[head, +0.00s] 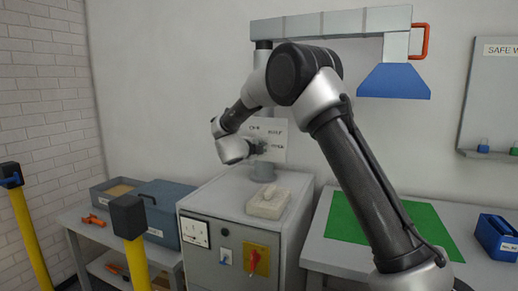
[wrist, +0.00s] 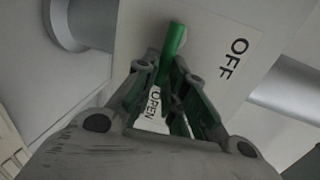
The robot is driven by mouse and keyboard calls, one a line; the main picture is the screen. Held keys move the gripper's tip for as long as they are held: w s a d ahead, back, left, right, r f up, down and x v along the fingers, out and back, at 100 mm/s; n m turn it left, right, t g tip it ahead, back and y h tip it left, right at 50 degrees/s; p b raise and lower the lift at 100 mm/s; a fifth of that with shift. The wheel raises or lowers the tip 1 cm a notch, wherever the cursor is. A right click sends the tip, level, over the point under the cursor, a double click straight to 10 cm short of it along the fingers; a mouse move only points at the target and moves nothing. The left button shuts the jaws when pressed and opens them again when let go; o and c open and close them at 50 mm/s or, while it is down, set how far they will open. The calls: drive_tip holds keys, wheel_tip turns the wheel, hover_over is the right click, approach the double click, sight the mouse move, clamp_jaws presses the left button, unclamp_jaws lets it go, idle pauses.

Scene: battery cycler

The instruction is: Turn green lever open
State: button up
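The green lever (wrist: 173,42) stands out from a white plate in the wrist view, its lower part between my gripper's fingers. My gripper (wrist: 167,72) has its fingertips drawn close together and looks shut on the lever. A label reading OPEN (wrist: 154,103) shows between the fingers, and a label reading OFF (wrist: 238,58) is on the plate to the right. In the head view, my gripper (head: 262,148) is at a white labelled panel (head: 275,132) above the grey cabinet. The lever cannot be made out there.
The grey cabinet (head: 215,208) carries a pale box (head: 268,201) and a red switch on a yellow plate (head: 255,262). A grey duct (head: 330,22) with a blue hood (head: 394,81) hangs above. Yellow posts (head: 140,262) stand front left. A green mat (head: 345,221) lies on the right table.

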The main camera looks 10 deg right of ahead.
drive_tip(key=o, duration=0.4)
drive_tip(key=v, duration=1.2)
